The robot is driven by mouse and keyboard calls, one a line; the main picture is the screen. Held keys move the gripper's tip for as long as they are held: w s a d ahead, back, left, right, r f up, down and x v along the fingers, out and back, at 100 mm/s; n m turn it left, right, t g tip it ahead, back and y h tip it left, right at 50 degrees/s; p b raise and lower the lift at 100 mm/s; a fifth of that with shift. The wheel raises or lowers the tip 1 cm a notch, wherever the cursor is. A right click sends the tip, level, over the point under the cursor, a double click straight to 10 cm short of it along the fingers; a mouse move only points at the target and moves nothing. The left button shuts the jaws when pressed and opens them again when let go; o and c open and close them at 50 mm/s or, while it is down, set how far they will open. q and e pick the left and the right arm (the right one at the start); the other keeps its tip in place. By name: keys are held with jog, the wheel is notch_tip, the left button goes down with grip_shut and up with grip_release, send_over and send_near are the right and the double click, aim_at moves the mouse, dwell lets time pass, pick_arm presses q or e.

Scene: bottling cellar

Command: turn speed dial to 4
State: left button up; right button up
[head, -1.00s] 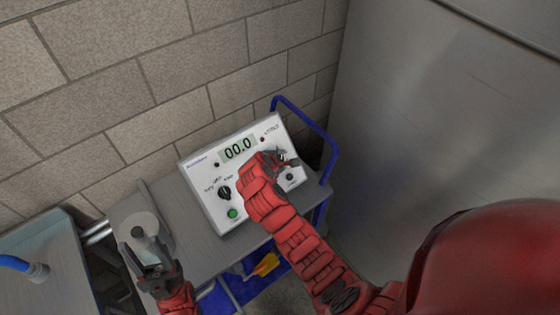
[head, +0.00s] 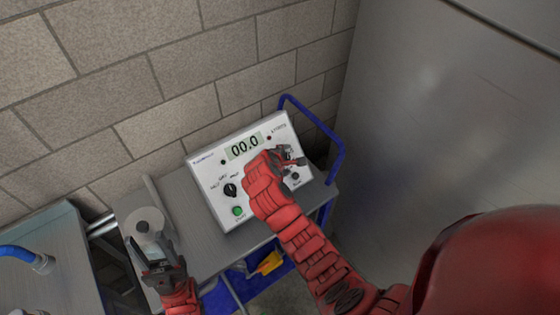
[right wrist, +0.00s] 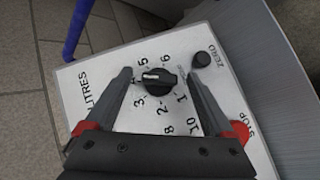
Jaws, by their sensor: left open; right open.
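The white control box (head: 215,180) stands on the grey cart, its display reading 00.0. In the right wrist view the black speed dial (right wrist: 160,78) shows a white pointer mark toward the left, between the printed 5 and 3. The 4 is not readable there, where a finger lies close. My right gripper (right wrist: 157,80) is open, one finger on each side of the dial; I cannot tell if either touches it. In the head view my right gripper (head: 291,157) hides the dial. My left gripper (head: 160,251) is open and empty over the cart's left part.
A black selector knob (head: 230,190) and a green button (head: 238,211) sit on the box's left. A black ZERO knob (right wrist: 204,59) and a red STOP button (right wrist: 238,131) lie near my right gripper. A pale roll (head: 150,221) stands beside my left gripper. The wall is close behind.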

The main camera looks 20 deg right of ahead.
jog(key=shift+s+a+r, duration=0.2)
jog(key=shift+a+r, duration=0.05)
jog(key=p+v, duration=0.4)
jog(key=v, duration=1.2)
jog(key=shift+s+d+r, duration=0.1)
